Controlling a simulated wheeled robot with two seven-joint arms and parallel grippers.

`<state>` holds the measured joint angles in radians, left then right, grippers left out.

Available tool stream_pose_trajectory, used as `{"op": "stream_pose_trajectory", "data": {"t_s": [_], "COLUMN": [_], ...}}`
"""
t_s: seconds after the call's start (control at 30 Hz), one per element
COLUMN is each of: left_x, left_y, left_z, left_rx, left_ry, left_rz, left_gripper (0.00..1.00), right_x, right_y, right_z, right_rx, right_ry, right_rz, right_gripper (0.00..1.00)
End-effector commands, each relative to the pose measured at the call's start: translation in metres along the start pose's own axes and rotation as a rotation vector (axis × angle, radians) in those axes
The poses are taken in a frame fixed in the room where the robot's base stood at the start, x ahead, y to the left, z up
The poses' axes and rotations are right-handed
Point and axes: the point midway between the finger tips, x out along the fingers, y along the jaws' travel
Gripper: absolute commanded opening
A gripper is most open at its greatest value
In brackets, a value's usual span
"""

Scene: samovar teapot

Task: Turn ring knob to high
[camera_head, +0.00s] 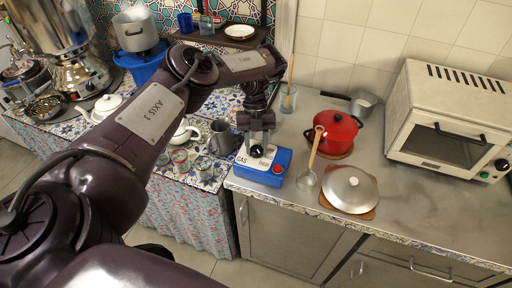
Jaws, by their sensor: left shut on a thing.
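A blue box labelled GAS (283,162) stands on the grey counter at its left end. It has a white top panel and a red button (277,169) near its front right corner. My left gripper (257,149) points down onto the white panel, with its fingers shut on the ring knob there. The fingers hide most of the knob, so I cannot read its setting. My right gripper is not in view.
A ladle (307,179) and a steel lid (349,189) lie right of the box. A red pot (335,131) stands behind them. A grey mug (221,137) and tea glasses stand close on the left. The counter's front right is clear.

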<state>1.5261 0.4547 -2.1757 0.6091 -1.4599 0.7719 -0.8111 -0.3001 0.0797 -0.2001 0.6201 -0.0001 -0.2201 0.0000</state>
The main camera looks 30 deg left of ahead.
Motion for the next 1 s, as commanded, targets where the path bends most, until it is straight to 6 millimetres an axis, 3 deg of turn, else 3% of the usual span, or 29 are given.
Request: {"op": "stream_pose_trajectory", "data": {"t_s": [0.67,0.7,0.83,1.0], "left_x": [0.0023,0.0024,0.002,0.0015], "left_y": [-0.0004,-0.0004,-0.0004,-0.0003], "left_z": [-0.0012,-0.0012,-0.001,-0.0007], "left_rx": [0.059,0.059,0.058,0.057], "left_ry": [0.004,0.004,0.004,0.003], "left_rz": [0.026,0.026,0.026,0.025], "left_gripper": [0.14,0.41,0.58,0.59], "right_x": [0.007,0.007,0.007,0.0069], "right_y": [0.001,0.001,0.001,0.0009], "right_z": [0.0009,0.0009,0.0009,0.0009], "right_rx": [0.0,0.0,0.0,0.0], "right_ry": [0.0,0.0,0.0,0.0], "right_rz": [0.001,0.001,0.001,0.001], "right_gripper": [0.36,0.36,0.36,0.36]}}
